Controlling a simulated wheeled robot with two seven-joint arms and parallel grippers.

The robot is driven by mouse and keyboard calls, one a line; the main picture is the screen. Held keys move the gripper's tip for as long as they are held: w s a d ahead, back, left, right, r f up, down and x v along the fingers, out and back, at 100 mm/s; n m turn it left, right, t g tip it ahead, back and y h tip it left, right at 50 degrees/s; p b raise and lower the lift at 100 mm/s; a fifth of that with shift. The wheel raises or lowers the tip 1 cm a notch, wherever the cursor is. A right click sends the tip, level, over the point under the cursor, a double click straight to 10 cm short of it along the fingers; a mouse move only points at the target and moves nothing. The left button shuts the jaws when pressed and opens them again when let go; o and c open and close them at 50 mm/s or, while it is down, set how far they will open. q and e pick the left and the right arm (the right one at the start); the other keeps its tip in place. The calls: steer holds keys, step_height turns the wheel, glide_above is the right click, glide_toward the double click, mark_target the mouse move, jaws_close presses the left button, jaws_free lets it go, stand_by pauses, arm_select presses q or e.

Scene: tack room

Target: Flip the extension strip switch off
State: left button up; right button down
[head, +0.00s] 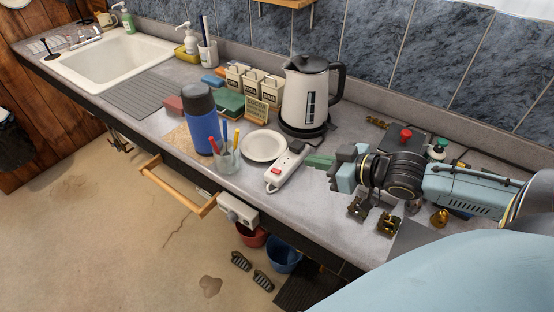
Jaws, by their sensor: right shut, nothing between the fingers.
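The white extension strip (287,168) lies on the grey counter, slanting from the kettle side towards the front edge. Its red switch (275,170) is near the front end; I cannot tell which way it is tipped. A dark plug sits at the strip's far end. My right gripper (309,159) reaches in from the right, shut and empty. Its fingertips are just right of the strip's far half, and I cannot tell whether they touch it. My left gripper is not in view.
A kettle (306,92) stands behind the strip. A white plate (264,146), a glass of pens (228,160) and a blue flask (201,128) are to the left. Brass fittings (387,224) lie beneath my right arm.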

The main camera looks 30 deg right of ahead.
steer(key=s, duration=0.1)
steer(key=b, duration=0.1)
glide_above(272, 169)
steer(key=s+d, duration=0.2)
steer(key=s, duration=0.2)
step_height(272, 169, down, 3)
steer(key=f, duration=0.3)
steer(key=shift+w+a+f, duration=0.15)
steer(key=shift+w, duration=0.1)
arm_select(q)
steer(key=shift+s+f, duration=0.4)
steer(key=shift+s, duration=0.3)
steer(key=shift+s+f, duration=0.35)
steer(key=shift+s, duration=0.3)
arm_select(e)
steer(key=shift+f, duration=0.55)
steer(key=shift+s, duration=0.1)
steer(key=shift+s+f, duration=0.15)
steer(key=shift+f, duration=0.3)
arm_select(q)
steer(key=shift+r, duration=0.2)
